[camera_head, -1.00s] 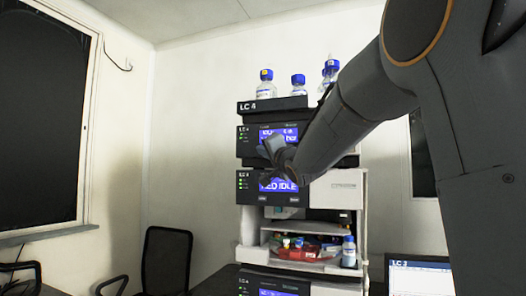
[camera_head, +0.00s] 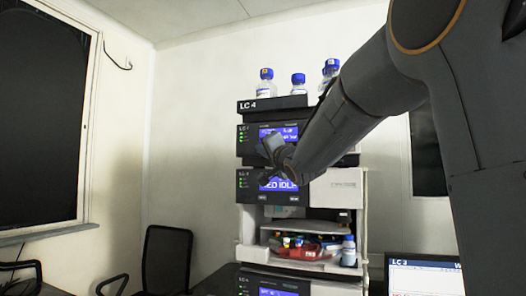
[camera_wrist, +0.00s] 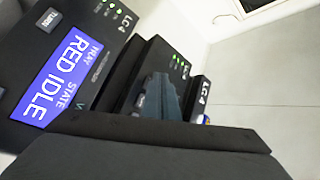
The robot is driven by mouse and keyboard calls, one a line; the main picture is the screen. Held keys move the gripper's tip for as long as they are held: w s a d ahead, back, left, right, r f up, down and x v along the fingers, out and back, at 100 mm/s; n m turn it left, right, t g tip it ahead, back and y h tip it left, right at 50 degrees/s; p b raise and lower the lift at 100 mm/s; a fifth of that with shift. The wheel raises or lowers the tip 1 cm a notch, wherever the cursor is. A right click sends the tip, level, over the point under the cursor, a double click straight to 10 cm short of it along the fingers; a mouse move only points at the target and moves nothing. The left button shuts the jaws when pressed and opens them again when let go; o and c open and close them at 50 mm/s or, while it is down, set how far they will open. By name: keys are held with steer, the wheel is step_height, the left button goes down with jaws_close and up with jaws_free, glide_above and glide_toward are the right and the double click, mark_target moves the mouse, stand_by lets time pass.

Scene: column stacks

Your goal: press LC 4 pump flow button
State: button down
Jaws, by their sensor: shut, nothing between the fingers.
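The LC 4 stack stands against the back wall. Its upper dark module (camera_head: 249,147) has a blue screen (camera_head: 291,132) whose text I cannot fully read; my gripper hides its lower part. The module below (camera_head: 248,187) has a blue screen reading "RED IDLE", which also shows sideways in the wrist view (camera_wrist: 62,72). I cannot confirm the flow button's label. My gripper (camera_head: 268,160) is shut and empty in front of the two modules; contact is unclear.
Several blue-capped bottles (camera_head: 298,86) stand on the LC 4 top tray (camera_head: 250,105). An open shelf below holds red items (camera_head: 305,251) and a bottle (camera_head: 348,251). A black chair (camera_head: 166,262) is at left. An LC 3 monitor (camera_head: 422,278) is at lower right.

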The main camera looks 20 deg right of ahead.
steer(key=shift+s+a, duration=0.1)
steer(key=s+a, duration=0.1)
steer(key=s, duration=0.1)
steer(key=s+a+b, duration=0.1)
steer(key=s, duration=0.1)
steer(key=shift+a, duration=0.4)
steer(key=shift+w, duration=0.1)
stand_by(0.8)
steer(key=s+d+f+n+g+h, duration=0.1)
steer(key=s+f+g, duration=0.15)
steer(key=f, duration=0.95)
steer(key=s+f+n+g+h, duration=0.15)
steer(key=f+g, duration=0.25)
steer(key=f, duration=0.7)
steer(key=s+d+f+n+g+h, duration=0.1)
steer(key=s+f+g, duration=0.2)
steer(key=f, duration=0.9)
steer(key=s+a+f+n+g, duration=0.1)
steer(key=s+f+n+g, duration=0.2)
steer(key=s+f, duration=0.7)
steer(key=s+a+f+n+g, duration=0.1)
steer(key=s+f+n+g, duration=0.2)
steer(key=s+f+g, duration=0.3)
steer(key=s+f, duration=0.5)
steer(key=s, duration=0.5)
steer(key=shift+s+g+y, duration=0.15)
steer(key=shift+g+y, duration=0.2)
steer(key=shift+n, duration=0.25)
